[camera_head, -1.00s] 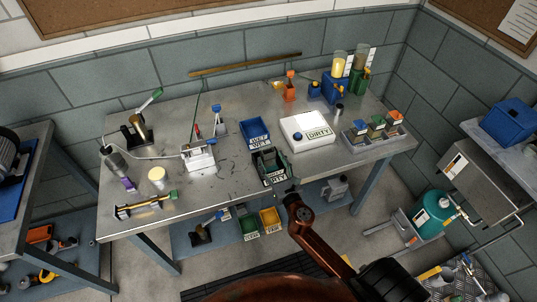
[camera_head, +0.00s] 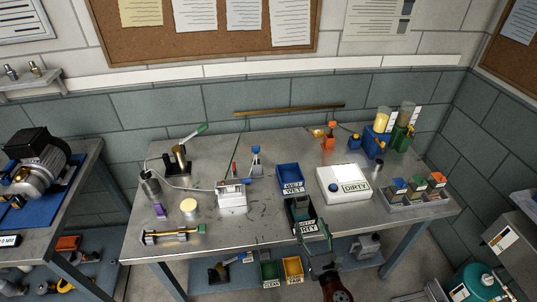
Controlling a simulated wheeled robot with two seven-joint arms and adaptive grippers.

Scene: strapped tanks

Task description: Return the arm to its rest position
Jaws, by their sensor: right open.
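My right gripper (camera_head: 308,232) shows at the lower middle, in front of the dark bin labelled DRY (camera_head: 299,206) near the bench's front edge. It is open, with no object visible between its fingers, and it hides part of the bin. I cannot tell whether it touches the bin. My right arm (camera_head: 337,289) comes up from the bottom edge behind it. My left gripper is not in view. A teal tank (camera_head: 478,284) is cut off at the lower right corner.
The metal workbench (camera_head: 262,222) carries a blue WET bin (camera_head: 289,177), a white DIRTY box (camera_head: 343,184), a sorting tray (camera_head: 417,200), dispensers and tools. Green (camera_head: 270,272) and yellow (camera_head: 292,268) bins sit on the lower shelf. Another bench with a motor (camera_head: 35,165) stands left.

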